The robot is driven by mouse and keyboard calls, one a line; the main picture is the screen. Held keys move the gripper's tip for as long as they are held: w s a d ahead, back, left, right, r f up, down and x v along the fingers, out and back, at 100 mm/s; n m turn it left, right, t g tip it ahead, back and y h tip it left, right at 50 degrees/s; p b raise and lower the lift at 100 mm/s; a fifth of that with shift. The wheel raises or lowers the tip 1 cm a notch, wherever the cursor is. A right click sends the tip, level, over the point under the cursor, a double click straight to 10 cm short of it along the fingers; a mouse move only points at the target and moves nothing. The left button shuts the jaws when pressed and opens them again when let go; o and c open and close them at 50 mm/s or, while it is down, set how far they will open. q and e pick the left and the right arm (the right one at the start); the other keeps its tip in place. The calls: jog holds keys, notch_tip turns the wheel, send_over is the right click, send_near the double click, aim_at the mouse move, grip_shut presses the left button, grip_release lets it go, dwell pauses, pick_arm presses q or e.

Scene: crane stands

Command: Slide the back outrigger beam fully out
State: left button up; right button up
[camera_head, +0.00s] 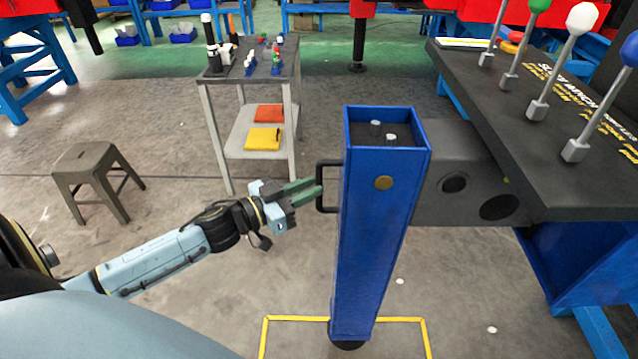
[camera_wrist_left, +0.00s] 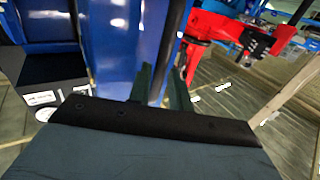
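The back outrigger beam (camera_head: 462,195) is a dark grey box beam that sticks out to the left from under the black control deck. Its outer end meets a tall upright blue leg (camera_head: 372,250), which also shows in the left wrist view (camera_wrist_left: 108,45). A black U-shaped handle (camera_head: 322,207) is on the leg's left side. My left gripper (camera_head: 318,187) has its green fingertips at the handle's upright bar. In the left wrist view its fingers (camera_wrist_left: 161,85) are a little apart, with a dark bar between them. Whether they press on it is unclear. My right gripper is not in view.
A yellow outline (camera_head: 296,318) on the floor surrounds the leg's foot. The control deck (camera_head: 500,140) with several coloured levers is at right. A grey stool (camera_head: 95,170) and a small cart (camera_head: 213,130) with parts stand behind my left arm. Floor left of the leg is clear.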

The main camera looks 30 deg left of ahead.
aim_at(319, 205)
pick_arm(q)
jog(key=shift+x, duration=1.6)
jog(key=shift+c, duration=0.2)
grip_shut()
